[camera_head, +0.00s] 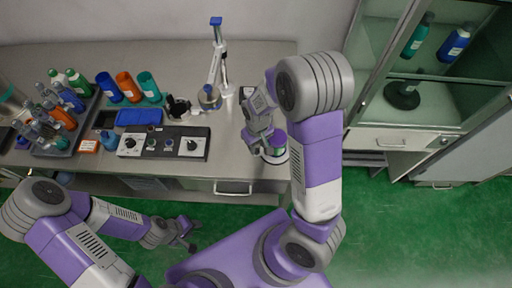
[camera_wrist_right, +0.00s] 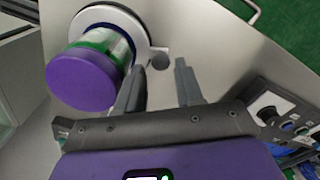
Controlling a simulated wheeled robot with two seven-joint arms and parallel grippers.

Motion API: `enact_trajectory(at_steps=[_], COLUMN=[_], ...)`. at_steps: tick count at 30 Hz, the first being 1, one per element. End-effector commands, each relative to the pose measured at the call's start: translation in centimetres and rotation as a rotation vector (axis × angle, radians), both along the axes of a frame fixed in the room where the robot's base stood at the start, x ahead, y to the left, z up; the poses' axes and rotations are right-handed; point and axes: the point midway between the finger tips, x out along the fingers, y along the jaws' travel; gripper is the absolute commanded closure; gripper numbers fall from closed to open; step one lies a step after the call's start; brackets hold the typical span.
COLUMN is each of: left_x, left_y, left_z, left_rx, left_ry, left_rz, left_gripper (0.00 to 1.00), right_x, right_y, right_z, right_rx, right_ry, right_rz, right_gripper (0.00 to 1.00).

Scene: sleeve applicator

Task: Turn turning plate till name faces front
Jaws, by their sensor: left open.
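The turning plate (camera_wrist_right: 129,19) shows in the right wrist view as a white disc at the upper left. On it stands a bottle with a purple top (camera_wrist_right: 82,78) and a green and pale band; in the head view the bottle (camera_head: 277,138) is partly hidden behind my right arm. No name is readable. A small grey round knob (camera_wrist_right: 160,60) sits at the plate's edge. My right gripper (camera_wrist_right: 162,68) is open, its fingers apart on either side of the knob, one finger close beside the bottle. My left gripper (camera_head: 188,236) is open and empty, low over the green floor.
A control panel (camera_head: 164,142) with knobs lies on the bench, left of my right gripper. A stand with a blue top (camera_head: 216,21) rises behind. Several bottles (camera_head: 131,86) and a blue tray (camera_head: 138,117) fill the bench's left. A glass cabinet (camera_head: 440,103) stands at the right.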

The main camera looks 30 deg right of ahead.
Motion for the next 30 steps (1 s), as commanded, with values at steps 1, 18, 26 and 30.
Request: enact_trajectory(at_steps=[1, 18, 26, 30], left_x=[0.0, 0.0, 0.0, 0.0], left_y=[0.0, 0.0, 0.0, 0.0], left_z=[-0.4, -0.9, -0.9, -0.9], left_rx=[0.000, 0.000, 0.000, 0.000], left_ry=[0.000, -0.001, -0.001, -0.001], left_rz=[0.000, 0.000, 0.000, 0.000], left_gripper=[0.57, 0.57, 0.57, 0.57], right_x=[-0.1, 0.0, 0.0, 0.0], right_y=[0.0, 0.0, 0.0, 0.0], right_z=[-1.1, -3.1, -3.1, -3.1], right_rx=[-0.001, 0.000, 0.000, 0.000], right_ry=[0.003, -0.001, -0.001, -0.001], right_rz=[-0.001, 0.001, 0.001, 0.000], right_gripper=[0.64, 0.71, 1.00, 1.00])
